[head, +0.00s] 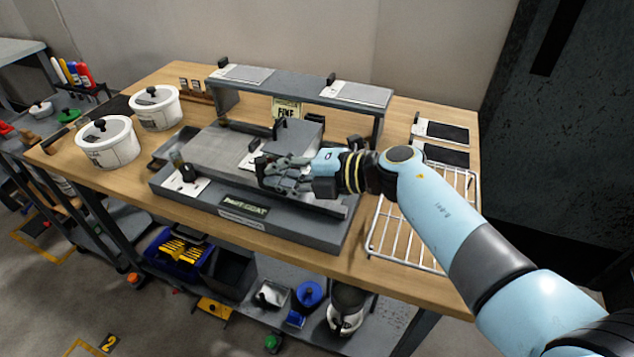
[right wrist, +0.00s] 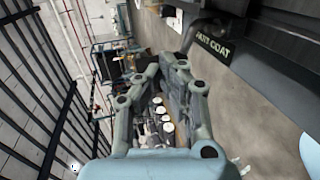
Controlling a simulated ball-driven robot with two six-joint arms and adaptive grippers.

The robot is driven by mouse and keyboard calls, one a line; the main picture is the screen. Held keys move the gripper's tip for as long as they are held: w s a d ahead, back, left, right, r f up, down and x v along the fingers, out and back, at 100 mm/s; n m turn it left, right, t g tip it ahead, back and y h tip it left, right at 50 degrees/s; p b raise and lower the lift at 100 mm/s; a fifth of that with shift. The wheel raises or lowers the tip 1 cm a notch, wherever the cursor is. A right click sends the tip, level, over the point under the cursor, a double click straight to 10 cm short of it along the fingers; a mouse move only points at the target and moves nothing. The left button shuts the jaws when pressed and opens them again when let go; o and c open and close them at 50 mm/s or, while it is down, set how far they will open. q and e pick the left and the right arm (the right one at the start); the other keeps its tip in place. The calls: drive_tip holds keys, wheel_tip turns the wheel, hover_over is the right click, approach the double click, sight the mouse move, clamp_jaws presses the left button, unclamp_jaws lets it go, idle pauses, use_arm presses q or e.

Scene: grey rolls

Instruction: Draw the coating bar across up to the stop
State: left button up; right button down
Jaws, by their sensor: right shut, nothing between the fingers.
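The coater (head: 325,230) is a flat grey machine on the wooden bench, with a nameplate on its front; its dark side and nameplate also show in the right wrist view (right wrist: 213,44). My right gripper (head: 264,174) is shut and empty above the right half of the coater bed. It also shows in the right wrist view (right wrist: 168,64). A black knob (head: 188,173) stands on a white plate at the coater's left front. I cannot tell the coating bar or the stop apart for certain; my gripper hides part of the bed.
A grey raised shelf (head: 300,84) spans the back of the coater. Two white lidded pots (head: 108,143) stand at the left. A wire rack (head: 385,232) lies at the right under my right arm. Dark sample cards (head: 441,132) lie behind the rack.

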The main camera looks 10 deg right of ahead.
drive_tip(key=shift+w+a, duration=0.2)
drive_tip(key=shift+a, duration=0.1)
drive_tip(key=s+d+p, duration=0.1)
drive_tip(key=s+d, duration=0.1)
drive_tip(key=d, duration=0.1)
drive_tip(key=shift+d+p, duration=0.1)
drive_tip(key=shift+p, duration=0.25)
idle(0.4)
